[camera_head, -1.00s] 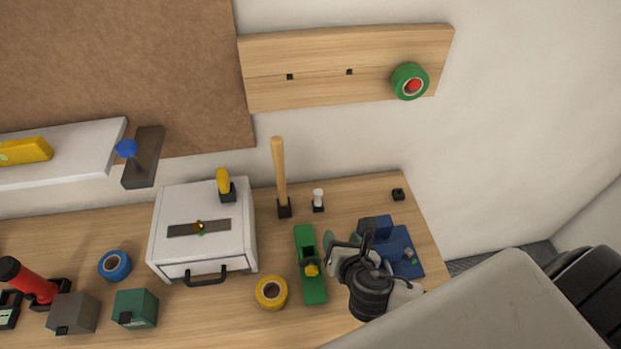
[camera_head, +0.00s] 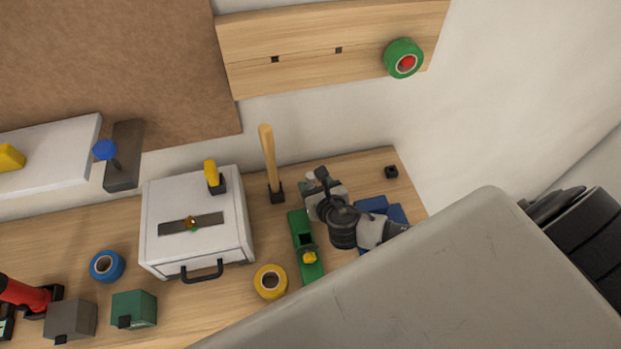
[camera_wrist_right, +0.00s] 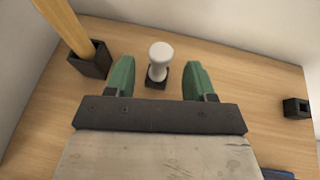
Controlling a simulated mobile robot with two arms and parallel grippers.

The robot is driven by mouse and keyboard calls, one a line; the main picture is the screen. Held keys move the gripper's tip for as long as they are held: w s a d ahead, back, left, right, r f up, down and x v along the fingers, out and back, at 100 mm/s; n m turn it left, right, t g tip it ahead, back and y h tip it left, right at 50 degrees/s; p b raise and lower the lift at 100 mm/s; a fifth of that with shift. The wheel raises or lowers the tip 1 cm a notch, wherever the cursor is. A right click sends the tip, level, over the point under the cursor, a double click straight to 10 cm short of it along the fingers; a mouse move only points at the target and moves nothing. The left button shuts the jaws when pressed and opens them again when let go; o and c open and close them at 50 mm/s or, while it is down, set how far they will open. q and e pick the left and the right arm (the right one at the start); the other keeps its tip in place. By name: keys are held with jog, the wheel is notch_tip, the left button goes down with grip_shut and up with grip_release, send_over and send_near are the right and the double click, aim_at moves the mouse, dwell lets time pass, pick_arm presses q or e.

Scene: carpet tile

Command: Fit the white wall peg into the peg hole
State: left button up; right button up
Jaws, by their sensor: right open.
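The white wall peg (camera_wrist_right: 160,58) stands upright in a small black holder (camera_wrist_right: 158,82) on the wooden bench. In the right wrist view it is ahead of my right gripper (camera_wrist_right: 158,78), between the two green fingers, with a gap on each side. The gripper is open and empty. In the head view my right gripper (camera_head: 314,192) is over the peg's spot and largely hides it. The wall board (camera_head: 300,75) has two dark peg holes, a left one (camera_head: 275,59) and a right one (camera_head: 338,50). My left gripper is out of view.
A wooden handle (camera_head: 269,155) stands upright in a black holder just left of the gripper. A green plane (camera_head: 305,262) and a blue object (camera_head: 372,204) are close by. Green tape (camera_head: 403,58) hangs at the board's right end. A small black holder (camera_head: 391,172) stands at the right.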

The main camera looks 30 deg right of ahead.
aim_at(312, 182)
jog(key=x, duration=0.3)
jog(key=shift+w, duration=0.1)
jog(key=c, duration=1)
